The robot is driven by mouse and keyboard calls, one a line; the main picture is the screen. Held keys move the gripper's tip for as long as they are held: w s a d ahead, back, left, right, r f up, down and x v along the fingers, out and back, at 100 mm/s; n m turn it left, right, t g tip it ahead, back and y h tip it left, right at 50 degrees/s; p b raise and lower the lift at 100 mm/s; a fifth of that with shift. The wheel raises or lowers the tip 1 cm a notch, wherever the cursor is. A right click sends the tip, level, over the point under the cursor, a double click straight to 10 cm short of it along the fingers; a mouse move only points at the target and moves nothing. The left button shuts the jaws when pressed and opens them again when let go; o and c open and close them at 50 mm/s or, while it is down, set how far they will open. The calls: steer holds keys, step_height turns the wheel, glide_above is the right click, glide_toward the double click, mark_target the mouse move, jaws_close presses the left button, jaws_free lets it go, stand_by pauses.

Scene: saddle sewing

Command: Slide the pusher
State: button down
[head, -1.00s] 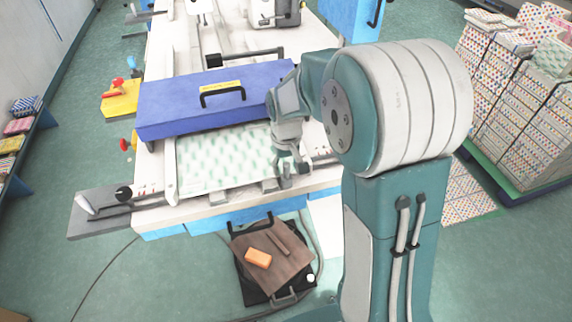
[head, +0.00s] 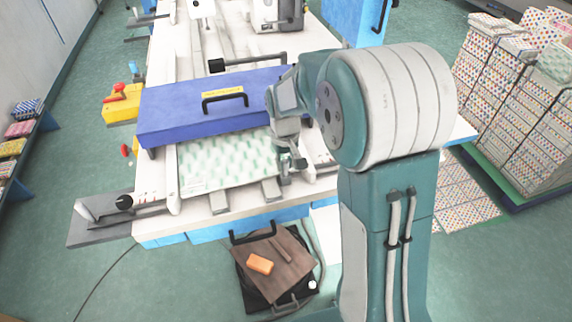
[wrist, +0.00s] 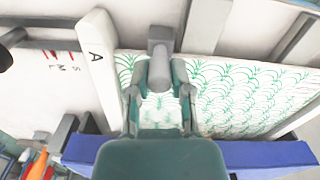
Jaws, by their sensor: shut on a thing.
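The grey block between my fingers, which looks to be the pusher (wrist: 160,48), shows in the wrist view with its far end beyond the fingertips. My gripper (wrist: 160,90) is shut on it, one finger on each side. A white sheet with a green pattern (wrist: 245,95) lies under and beside the block. In the head view my gripper (head: 289,165) is low over the right front part of the patterned sheet (head: 215,165), close to the table's front edge. The block is mostly hidden there by the gripper.
A blue cover with a black handle (head: 220,112) spans the table behind the gripper. A white bar marked A (wrist: 98,62) stands beside the sheet. More grey tabs (head: 270,189) line the front edge. A black cart (head: 290,295) stands below.

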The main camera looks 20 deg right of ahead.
steer(key=c, duration=0.5)
jaws_free()
steer(key=shift+c, duration=0.2)
step_height(320, 180, up, 12)
steer(key=shift+a, duration=0.15)
steer(key=shift+s, duration=0.1)
steer(key=s+r+m+t, duration=0.1)
steer(key=s+r+t, duration=0.1)
steer(key=s, duration=0.9)
steer(key=s+r+t, duration=0.2)
steer(key=s+t, duration=0.1)
steer(key=s, duration=0.8)
steer(key=shift+s+m+t, duration=0.3)
steer(key=shift+s+m, duration=0.1)
